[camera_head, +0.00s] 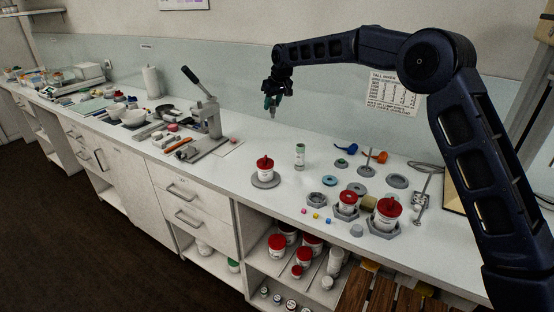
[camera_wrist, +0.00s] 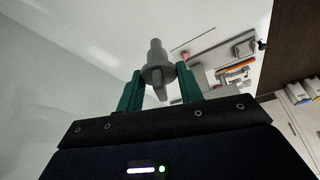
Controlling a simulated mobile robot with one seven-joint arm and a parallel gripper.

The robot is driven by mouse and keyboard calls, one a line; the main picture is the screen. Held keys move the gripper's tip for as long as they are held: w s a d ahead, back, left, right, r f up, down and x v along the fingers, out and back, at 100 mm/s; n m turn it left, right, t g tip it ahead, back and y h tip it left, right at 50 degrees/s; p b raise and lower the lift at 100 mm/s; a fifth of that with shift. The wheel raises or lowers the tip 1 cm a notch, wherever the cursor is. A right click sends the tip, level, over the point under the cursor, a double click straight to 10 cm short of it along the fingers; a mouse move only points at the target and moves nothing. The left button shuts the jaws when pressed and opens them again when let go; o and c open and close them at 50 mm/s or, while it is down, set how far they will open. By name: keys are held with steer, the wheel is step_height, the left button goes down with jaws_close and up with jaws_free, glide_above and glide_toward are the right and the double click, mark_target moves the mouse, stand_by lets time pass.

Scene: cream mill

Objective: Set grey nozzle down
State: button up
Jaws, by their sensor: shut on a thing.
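The grey nozzle (camera_wrist: 157,72) is held between the two green fingers of my gripper (camera_wrist: 160,92) in the wrist view. Its narrow stem points up in that picture, with a wider collar between the fingers. In the head view my gripper (camera_head: 272,101) is in the air above the bench, right of the lever press, and the nozzle (camera_head: 272,114) shows as a small grey tip below the fingers. The nozzle is clear of the worktop.
The white worktop (camera_head: 235,165) has free room left of the red-lidded jar (camera_head: 265,163) on its grey disc. A lever press (camera_head: 210,116) stands at left.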

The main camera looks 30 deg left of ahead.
steer(key=shift+w+d+f, duration=0.15)
steer(key=shift+w+d, duration=0.45)
steer(key=shift+w, duration=0.2)
step_height(320, 180, down, 20)
steer(key=shift+r, duration=0.15)
steer(key=o, duration=1)
steer(key=shift+c, duration=0.2)
steer(key=v, duration=1.2)
steer(key=shift+w, duration=0.1)
